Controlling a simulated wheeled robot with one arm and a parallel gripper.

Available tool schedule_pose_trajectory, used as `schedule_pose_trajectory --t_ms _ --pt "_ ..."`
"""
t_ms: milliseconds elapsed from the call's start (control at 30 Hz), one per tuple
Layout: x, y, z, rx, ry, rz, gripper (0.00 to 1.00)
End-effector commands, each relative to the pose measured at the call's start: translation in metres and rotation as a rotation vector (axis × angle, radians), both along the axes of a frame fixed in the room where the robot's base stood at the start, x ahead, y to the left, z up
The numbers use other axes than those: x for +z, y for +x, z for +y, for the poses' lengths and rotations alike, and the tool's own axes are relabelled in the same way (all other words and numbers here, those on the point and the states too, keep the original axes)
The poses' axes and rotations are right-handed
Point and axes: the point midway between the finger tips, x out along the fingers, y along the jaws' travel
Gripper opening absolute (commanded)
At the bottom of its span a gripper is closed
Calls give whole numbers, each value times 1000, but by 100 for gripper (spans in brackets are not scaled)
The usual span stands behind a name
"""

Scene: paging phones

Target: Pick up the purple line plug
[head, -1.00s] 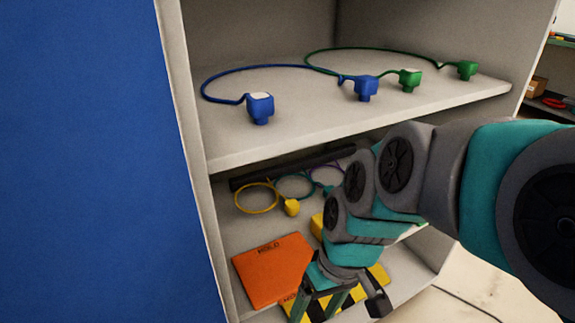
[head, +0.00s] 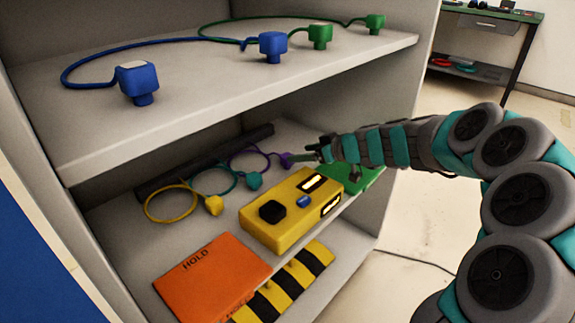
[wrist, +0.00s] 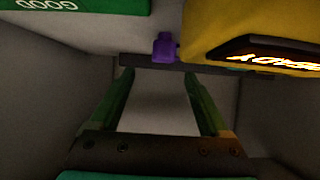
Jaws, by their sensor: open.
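The purple line plug (head: 286,160) sits on the lower shelf at the end of a purple cord, right of the teal plug (head: 254,181). My gripper (head: 312,155) is just to its right in the head view, inside the shelf opening. In the wrist view the purple plug (wrist: 165,46) shows just above the gap between the two fingertips of my gripper (wrist: 159,74). The fingers are apart with nothing between them. Whether a finger touches the plug cannot be told.
A yellow box (head: 290,232) with lit displays stands close in front of the plug; it fills the wrist view's upper right (wrist: 250,30). A green board (head: 362,178) lies beside it. A yellow plug (head: 214,205), dark bar (head: 200,160) and orange HOLD board (head: 212,275) share the shelf. The upper shelf (head: 210,95) overhangs.

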Motion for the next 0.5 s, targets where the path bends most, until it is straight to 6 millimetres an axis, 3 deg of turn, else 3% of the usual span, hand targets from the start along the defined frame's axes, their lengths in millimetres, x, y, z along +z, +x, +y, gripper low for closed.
schedule_pose_trajectory --t_ms 500 --pt "-35 27 42 4 0 0 80"
